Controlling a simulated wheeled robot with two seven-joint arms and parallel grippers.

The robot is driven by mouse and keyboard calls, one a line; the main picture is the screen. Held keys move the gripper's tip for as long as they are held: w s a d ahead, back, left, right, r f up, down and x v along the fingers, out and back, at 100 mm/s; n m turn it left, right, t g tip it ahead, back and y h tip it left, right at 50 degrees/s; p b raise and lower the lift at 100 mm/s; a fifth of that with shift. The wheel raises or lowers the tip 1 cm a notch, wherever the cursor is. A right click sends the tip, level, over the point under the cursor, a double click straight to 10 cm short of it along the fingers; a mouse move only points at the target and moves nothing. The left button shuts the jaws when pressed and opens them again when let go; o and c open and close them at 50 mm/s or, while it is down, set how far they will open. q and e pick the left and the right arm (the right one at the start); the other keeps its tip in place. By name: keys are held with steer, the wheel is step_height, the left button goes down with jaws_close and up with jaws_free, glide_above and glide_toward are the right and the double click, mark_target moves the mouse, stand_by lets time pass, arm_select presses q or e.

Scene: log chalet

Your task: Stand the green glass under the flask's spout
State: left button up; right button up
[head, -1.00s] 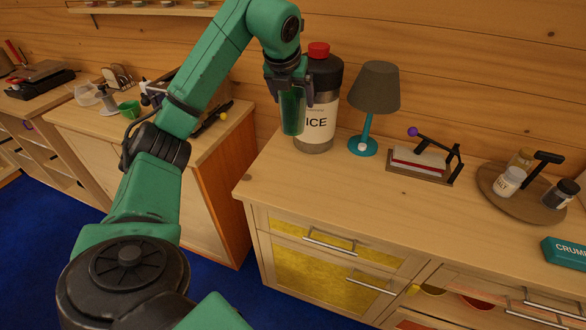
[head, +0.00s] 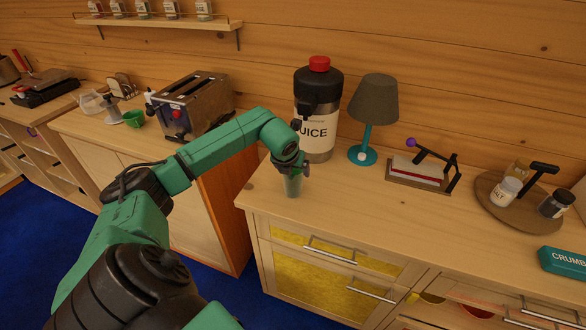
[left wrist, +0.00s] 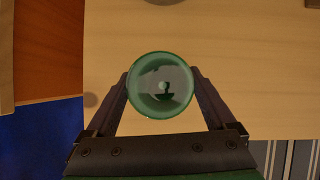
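The flask (head: 321,140) stands upright on the counter, dark on top with a red cap and a pale label reading "JUICE". Its black spout (head: 306,106) juts from the front, facing me. The green glass (head: 293,187) is upright, in front of the flask and lower than the spout, near the counter's left front corner. My left gripper (head: 290,168) is shut on it. In the left wrist view the glass (left wrist: 161,86) shows from above, with a finger against each side. I cannot tell whether its base touches the counter. My right gripper is out of view.
A lamp (head: 374,100) stands right of the flask. Further right are a small press-like stand (head: 424,176) and a round wooden tray (head: 497,212) with jars. A toaster (head: 192,104) and green cup (head: 134,119) are on the left counter. The counter's front middle is clear.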

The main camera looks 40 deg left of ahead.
arm_select(q)
steer(key=shift+o, duration=0.3)
steer(key=shift+s+r, duration=0.1)
steer(key=shift+r, duration=0.1)
steer(key=b+v, duration=0.2)
steer(key=v, duration=0.9)
steer(key=shift+r+b, duration=0.25)
steer(key=shift+b, duration=0.15)
steer(key=shift+s+d, duration=0.1)
steer(key=shift+d, duration=0.05)
